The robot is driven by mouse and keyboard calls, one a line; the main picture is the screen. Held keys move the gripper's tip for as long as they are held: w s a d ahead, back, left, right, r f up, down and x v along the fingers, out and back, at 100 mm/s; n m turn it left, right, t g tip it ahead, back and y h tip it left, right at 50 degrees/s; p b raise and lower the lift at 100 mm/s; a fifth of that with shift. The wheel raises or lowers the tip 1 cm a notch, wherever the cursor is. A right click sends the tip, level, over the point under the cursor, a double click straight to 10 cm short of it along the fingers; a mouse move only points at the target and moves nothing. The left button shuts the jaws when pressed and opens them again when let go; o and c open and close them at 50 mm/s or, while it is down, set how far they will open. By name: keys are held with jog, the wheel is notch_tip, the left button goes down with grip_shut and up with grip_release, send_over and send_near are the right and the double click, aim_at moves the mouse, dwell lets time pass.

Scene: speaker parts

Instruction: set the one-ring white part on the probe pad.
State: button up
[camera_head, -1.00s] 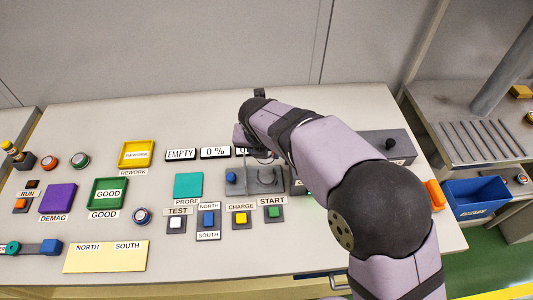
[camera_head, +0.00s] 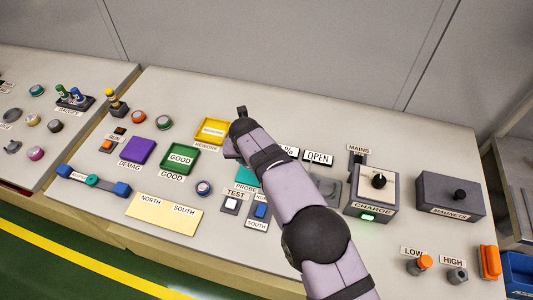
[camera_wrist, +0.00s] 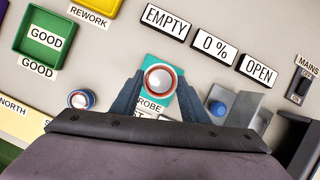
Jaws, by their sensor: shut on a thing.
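A white round part with one orange-red ring (camera_wrist: 160,80) sits between the fingers of my gripper (camera_wrist: 157,88) in the wrist view. My gripper is shut on it. The teal probe pad (camera_wrist: 151,60) shows behind and around the part. I cannot tell whether the part touches the pad or hangs above it. In the head view the teal pad (camera_head: 246,174) is partly covered by my arm, and the held part is hidden.
The green GOOD tray (camera_head: 180,158) and yellow REWORK tray (camera_head: 213,131) lie further left. A grey metal fixture (camera_wrist: 240,105) stands close on the right. Displays (camera_wrist: 213,46) run behind the pad.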

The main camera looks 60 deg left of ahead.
aim_at(251, 175)
jog(key=shift+r, duration=0.1)
dwell(0.4)
jog(key=shift+f+b, duration=1.3)
jog(key=shift+f, duration=1.25)
jog(key=shift+f, duration=0.35)
jog(key=o, duration=1.4)
jog(key=shift+f, duration=0.1)
jog(key=shift+b+v, duration=1.2)
jog(key=shift+v, duration=2.55)
